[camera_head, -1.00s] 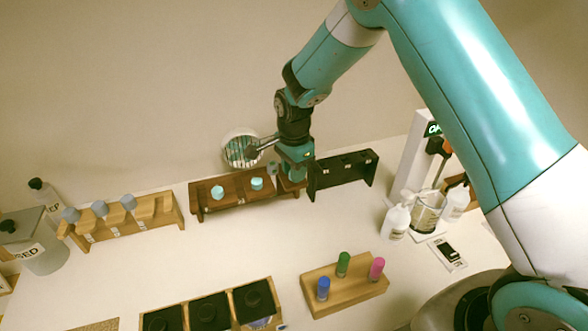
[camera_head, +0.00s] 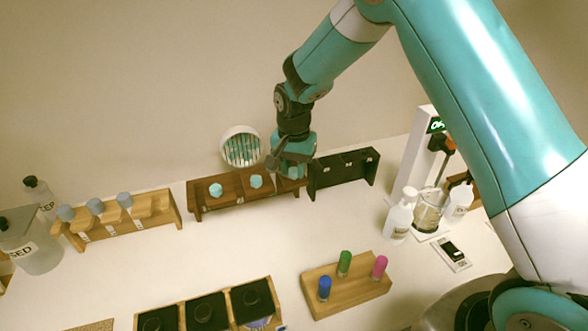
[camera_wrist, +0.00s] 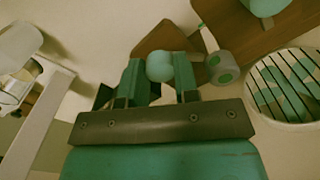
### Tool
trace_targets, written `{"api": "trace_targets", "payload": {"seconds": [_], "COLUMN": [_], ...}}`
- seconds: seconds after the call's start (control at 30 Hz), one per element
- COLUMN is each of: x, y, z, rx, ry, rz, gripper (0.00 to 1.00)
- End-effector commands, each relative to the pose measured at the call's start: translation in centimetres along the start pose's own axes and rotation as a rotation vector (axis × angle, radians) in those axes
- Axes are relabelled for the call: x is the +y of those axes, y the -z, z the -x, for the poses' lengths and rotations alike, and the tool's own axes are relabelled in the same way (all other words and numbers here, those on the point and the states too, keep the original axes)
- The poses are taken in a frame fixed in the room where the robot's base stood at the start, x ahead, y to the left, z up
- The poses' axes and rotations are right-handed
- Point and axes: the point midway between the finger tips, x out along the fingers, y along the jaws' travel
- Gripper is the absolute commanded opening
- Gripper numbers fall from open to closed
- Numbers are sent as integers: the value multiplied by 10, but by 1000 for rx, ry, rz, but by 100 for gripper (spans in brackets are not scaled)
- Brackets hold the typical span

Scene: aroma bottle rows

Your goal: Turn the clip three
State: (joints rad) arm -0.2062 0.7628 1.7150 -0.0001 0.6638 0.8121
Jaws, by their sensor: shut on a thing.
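A brown wooden rack (camera_head: 225,204) stands at the back of the table. Two pale teal caps (camera_head: 216,189) (camera_head: 256,181) show on its left and middle places. My gripper (camera_head: 288,174) is over the rack's right end. In the wrist view my gripper (camera_wrist: 160,82) is shut on a round pale teal cap (camera_wrist: 160,66), with one finger on each side. What is under this cap is hidden. A grey cylinder with green marks (camera_wrist: 222,68) is close to the right of the fingers. I cannot tell which part is the clip.
A black rack (camera_head: 343,182) stands just right of the brown one. A light wood rack with grey caps (camera_head: 120,232) is at left. A block (camera_head: 350,292) with blue, green and pink tubes and black-lidded boxes (camera_head: 207,310) are in front. White bottles (camera_head: 398,216) stand at right.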

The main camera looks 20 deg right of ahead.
Motion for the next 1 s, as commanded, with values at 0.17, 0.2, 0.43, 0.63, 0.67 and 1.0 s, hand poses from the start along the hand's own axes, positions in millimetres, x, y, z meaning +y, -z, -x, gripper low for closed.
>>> {"api": "trace_targets", "payload": {"seconds": [0.17, 0.2, 0.43, 0.63, 0.67, 1.0], "x": [0, 0, 0, 0, 0, 1], "y": [0, 0, 0, 0, 0, 0], "z": [0, 0, 0, 0, 0, 1], "rx": [-1, -1, 0, 1, 1, 0], "ry": [0, 0, 0, 0, 0, 0], "rz": [165, 204, 421, 595, 619, 815], "gripper": [5, 5, 5, 5, 5, 5]}}
